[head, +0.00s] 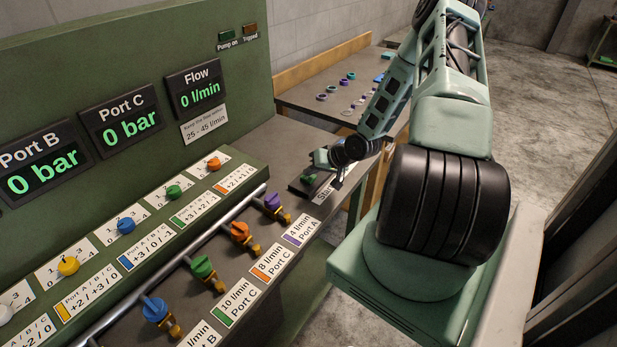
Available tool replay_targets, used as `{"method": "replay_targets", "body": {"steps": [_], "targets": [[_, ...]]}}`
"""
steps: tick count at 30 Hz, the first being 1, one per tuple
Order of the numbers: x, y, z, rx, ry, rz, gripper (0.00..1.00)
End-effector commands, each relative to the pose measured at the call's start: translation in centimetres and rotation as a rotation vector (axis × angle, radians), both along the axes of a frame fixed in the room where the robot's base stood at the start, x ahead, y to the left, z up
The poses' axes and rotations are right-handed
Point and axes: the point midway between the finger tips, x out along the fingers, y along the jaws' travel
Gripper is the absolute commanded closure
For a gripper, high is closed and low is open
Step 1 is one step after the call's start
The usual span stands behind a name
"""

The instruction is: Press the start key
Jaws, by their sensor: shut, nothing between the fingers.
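The start key (309,179) is a small green button on a dark base at the right end of the bench panel. My gripper (329,178) is shut and empty. It is right at the key, pointing down beside or over it. The wrist hides part of the base, and I cannot tell whether the fingers touch the key. The displays read 0 bar for Port B (42,170), 0 bar for Port C (127,121) and 0 l/min for Flow (197,88).
Coloured valves, such as the purple valve (272,201) and orange valve (240,230), line a pipe left of my gripper. Coloured knobs, such as the orange knob (214,163), sit behind them. A table (300,85) with small rings stands beyond. Open floor lies to the right.

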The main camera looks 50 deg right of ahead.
Motion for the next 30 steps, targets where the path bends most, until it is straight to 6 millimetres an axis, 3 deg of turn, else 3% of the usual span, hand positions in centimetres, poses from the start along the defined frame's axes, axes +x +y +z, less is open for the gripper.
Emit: {"method": "replay_targets", "body": {"steps": [20, 30], "targets": [[0.0, 0.0, -0.5, 0.000, 0.001, 0.001, 1.00], [0.0, 0.0, 1.1, 0.000, 0.001, 0.001, 1.00]]}}
